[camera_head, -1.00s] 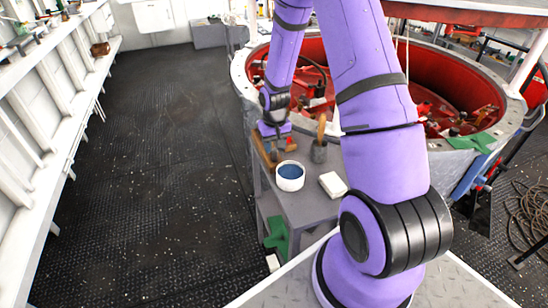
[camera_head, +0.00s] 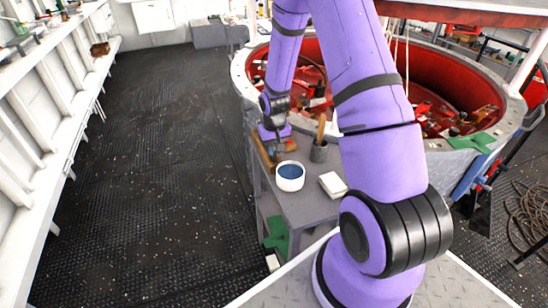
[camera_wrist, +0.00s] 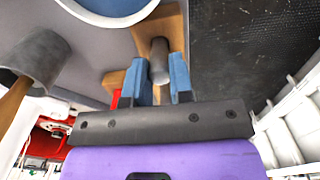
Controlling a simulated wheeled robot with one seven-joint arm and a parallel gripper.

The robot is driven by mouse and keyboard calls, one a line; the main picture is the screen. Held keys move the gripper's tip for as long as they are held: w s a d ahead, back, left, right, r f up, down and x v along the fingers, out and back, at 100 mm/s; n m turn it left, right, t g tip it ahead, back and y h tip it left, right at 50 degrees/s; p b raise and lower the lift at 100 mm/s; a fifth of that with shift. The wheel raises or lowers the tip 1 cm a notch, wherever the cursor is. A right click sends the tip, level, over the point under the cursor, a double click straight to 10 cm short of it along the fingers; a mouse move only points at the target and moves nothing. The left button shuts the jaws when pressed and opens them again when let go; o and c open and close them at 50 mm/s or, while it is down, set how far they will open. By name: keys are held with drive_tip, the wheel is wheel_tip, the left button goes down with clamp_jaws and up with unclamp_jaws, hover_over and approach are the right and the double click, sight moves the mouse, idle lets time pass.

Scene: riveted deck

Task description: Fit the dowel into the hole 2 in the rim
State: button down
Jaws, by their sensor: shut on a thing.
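My gripper (camera_wrist: 160,70) has blue fingers, shut on a grey cylindrical dowel (camera_wrist: 159,58) in the wrist view. The dowel's end is over a light wooden block (camera_wrist: 150,28) on the grey table; I cannot tell whether it sits in the block or above it. In the head view my gripper (camera_head: 277,147) is low over the far left part of the table, beside the wooden block (camera_head: 263,153). The big round grey rim (camera_head: 240,75) with a red inside stands behind the table. I cannot make out hole 2.
On the grey table (camera_head: 310,208) stand a white bowl with blue inside (camera_head: 290,177), a grey cup with a wooden handle (camera_head: 318,152) and a cream block (camera_head: 333,185). A green clamp (camera_head: 473,142) is on the rim. Dark floor at left is clear.

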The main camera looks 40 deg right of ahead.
drive_tip(key=shift+r, duration=2.5)
drive_tip(key=shift+a+r, duration=0.1)
idle(0.6)
